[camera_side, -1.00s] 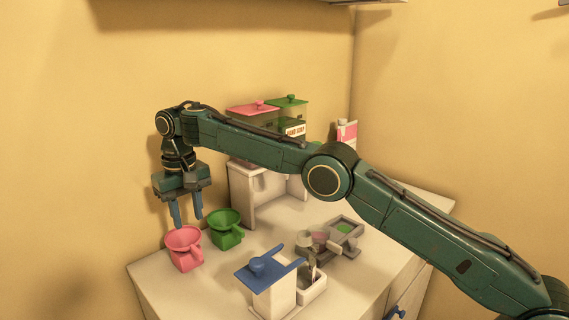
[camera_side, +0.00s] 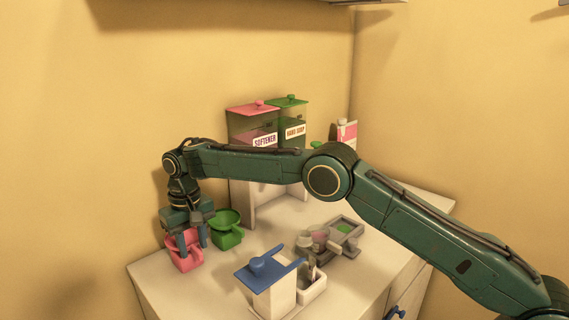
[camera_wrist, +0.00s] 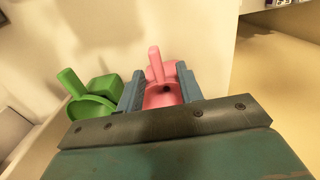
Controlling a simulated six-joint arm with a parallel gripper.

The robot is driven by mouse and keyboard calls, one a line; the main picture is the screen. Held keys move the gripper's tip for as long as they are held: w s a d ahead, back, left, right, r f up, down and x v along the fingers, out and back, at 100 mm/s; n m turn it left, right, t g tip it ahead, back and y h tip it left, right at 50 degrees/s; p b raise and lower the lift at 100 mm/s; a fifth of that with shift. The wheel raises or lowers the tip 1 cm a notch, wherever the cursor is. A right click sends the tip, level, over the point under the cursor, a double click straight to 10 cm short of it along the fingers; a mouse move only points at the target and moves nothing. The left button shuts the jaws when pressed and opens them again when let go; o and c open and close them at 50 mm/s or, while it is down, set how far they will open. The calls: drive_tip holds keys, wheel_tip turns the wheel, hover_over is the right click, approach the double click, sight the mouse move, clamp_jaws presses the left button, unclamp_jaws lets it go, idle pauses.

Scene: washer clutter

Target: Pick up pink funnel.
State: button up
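The pink funnel (camera_side: 185,256) stands upright on the white counter near its left edge, and its upper part is partly hidden by my gripper (camera_side: 193,246). In the wrist view the pink funnel (camera_wrist: 163,92) shows between the two blue-grey fingers of my gripper (camera_wrist: 160,88), with its handle pointing away. My gripper points down, with its fingers apart around the funnel, one on each side. I cannot tell whether either finger touches it.
A green funnel (camera_side: 227,232) stands close by on the right; it also shows in the wrist view (camera_wrist: 90,108). A white box with a blue lid (camera_side: 268,265) stands at the front. Softener (camera_side: 253,123) and hand soap (camera_side: 291,120) containers stand behind. A grey tray (camera_side: 345,247) lies to the right.

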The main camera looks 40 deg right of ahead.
drive_tip(key=shift+f, duration=0.15)
drive_tip(key=shift+f, duration=2.45)
drive_tip(key=shift+c, duration=0.5)
clamp_jaws()
